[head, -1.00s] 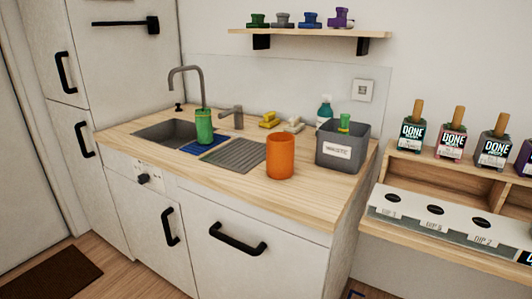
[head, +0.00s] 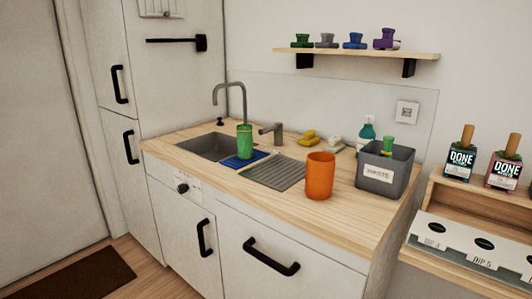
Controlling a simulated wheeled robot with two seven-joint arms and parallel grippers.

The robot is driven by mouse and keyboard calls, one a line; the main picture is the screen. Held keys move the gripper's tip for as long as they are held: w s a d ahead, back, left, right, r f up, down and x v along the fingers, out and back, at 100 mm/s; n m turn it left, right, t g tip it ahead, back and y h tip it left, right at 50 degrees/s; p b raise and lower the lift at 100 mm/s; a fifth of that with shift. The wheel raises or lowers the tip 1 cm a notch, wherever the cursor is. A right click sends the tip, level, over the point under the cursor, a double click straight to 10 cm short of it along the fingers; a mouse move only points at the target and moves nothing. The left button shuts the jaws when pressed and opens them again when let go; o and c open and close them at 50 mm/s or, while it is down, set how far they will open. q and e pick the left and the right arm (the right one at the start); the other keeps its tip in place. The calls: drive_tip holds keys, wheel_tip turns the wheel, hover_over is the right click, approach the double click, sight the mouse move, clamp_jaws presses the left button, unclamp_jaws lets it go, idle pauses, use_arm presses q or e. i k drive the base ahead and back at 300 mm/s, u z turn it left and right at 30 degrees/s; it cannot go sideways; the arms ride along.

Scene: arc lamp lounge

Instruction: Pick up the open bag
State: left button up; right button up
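No open bag can be made out in the head view. Neither of my grippers shows in this view, so I cannot see whether they are open or shut.
A wooden counter (head: 247,198) holds a sink (head: 208,147), a green cup (head: 244,141), an orange cup (head: 319,176) and a grey bin (head: 385,171). A wooden rack (head: 452,202) with bottles stands at the right. A dark mat (head: 80,277) lies on the floor at the lower left.

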sight(244, 137)
drive_tip(key=z, duration=0.15)
drive_tip(key=k, duration=0.9)
drive_tip(key=u, duration=1.7)
drive_tip(key=i, duration=2.15)
drive_tip(key=z, duration=0.25)
drive_tip(key=i, duration=1.45)
drive_tip(key=z, duration=1.15)
